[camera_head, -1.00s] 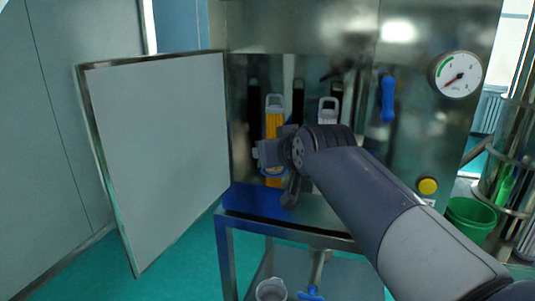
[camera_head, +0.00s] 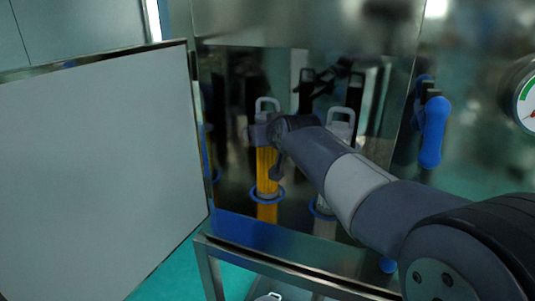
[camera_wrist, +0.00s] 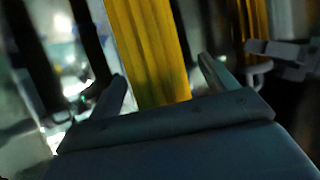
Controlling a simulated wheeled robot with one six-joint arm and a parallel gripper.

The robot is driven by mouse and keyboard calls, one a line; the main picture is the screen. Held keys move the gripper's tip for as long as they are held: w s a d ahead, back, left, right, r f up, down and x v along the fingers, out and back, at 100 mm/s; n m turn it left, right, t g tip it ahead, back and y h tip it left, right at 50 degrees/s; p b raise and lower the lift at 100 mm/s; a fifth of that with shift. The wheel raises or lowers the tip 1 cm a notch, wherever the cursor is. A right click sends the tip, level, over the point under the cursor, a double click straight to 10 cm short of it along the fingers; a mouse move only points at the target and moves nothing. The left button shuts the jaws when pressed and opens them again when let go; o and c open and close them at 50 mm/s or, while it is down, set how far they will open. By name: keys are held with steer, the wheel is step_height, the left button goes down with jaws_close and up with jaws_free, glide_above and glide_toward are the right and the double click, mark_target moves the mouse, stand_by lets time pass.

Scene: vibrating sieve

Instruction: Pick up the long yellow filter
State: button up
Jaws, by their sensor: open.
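The long yellow filter (camera_head: 267,172) stands upright inside the metal cabinet, with a grey loop handle at its top and a blue ring near its foot. My gripper (camera_head: 262,134) is at its upper part, just below the handle, and hides some of it. In the wrist view the yellow filter (camera_wrist: 150,55) runs up between the two fingers of my open gripper (camera_wrist: 165,85). The fingers stand apart on either side of it. I cannot tell whether either finger touches it.
A second filter with a grey handle (camera_head: 341,124) stands to the right, partly behind my arm. The open cabinet door (camera_head: 95,170) is at the left. A blue door handle (camera_head: 432,130) is at the right. Another yellow upright shape, perhaps a reflection, shows in the wrist view (camera_wrist: 254,30).

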steer(key=shift+c, duration=0.6)
steer(key=c, duration=1.3)
